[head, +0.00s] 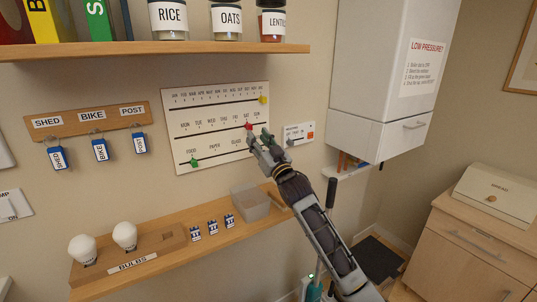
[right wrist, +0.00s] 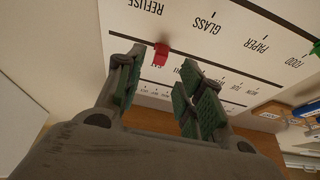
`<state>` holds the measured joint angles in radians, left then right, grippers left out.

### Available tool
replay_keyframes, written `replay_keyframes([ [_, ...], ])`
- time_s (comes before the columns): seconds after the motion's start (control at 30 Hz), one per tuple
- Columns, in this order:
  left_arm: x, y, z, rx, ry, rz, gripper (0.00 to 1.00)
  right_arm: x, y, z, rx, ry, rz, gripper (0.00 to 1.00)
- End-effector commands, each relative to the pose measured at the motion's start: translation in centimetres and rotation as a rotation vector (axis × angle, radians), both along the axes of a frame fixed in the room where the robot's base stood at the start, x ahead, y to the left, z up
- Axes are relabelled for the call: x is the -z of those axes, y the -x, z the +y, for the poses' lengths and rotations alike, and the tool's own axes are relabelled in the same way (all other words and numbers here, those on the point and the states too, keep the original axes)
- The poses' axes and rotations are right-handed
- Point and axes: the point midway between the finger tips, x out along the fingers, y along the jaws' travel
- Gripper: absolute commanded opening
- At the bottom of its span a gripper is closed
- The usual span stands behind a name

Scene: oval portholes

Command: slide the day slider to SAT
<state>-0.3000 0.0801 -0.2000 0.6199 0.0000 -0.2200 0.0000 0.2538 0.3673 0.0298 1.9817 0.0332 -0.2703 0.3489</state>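The day slider is a red knob (head: 249,126) on the middle track of the white wall board (head: 216,155). In the head view it sits just below the SAT label, close to its tick; my gripper partly covers the track there. My right gripper (head: 259,135) is at the board, just below and right of the red knob. In the right wrist view the red knob (right wrist: 160,55) shows between the tips of my right gripper (right wrist: 163,62), with visible gaps beside it. The fingers are apart and hold nothing. My left gripper is not in view.
A yellow knob (head: 263,100) is on the month track above, and a green knob (head: 195,162) is at FOOD below. A small panel (head: 299,134) is close to the right. A shelf with jars is above; a ledge with a grey bin (head: 250,203) is below.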

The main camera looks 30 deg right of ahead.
Motion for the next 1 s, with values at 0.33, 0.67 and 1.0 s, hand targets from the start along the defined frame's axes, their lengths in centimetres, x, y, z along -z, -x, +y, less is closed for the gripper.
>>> replay_keyframes([
  [0.33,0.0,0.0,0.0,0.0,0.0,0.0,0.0,1.2,2.6,-0.1,0.0,-0.001,0.002,0.38],
  [0.67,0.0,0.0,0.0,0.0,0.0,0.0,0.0,2.2,5.0,-0.2,0.0,0.0,0.002,0.38],
  [1.0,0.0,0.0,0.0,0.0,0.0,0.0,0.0,2.6,6.3,-0.2,0.0,0.0,0.0,0.38],
])
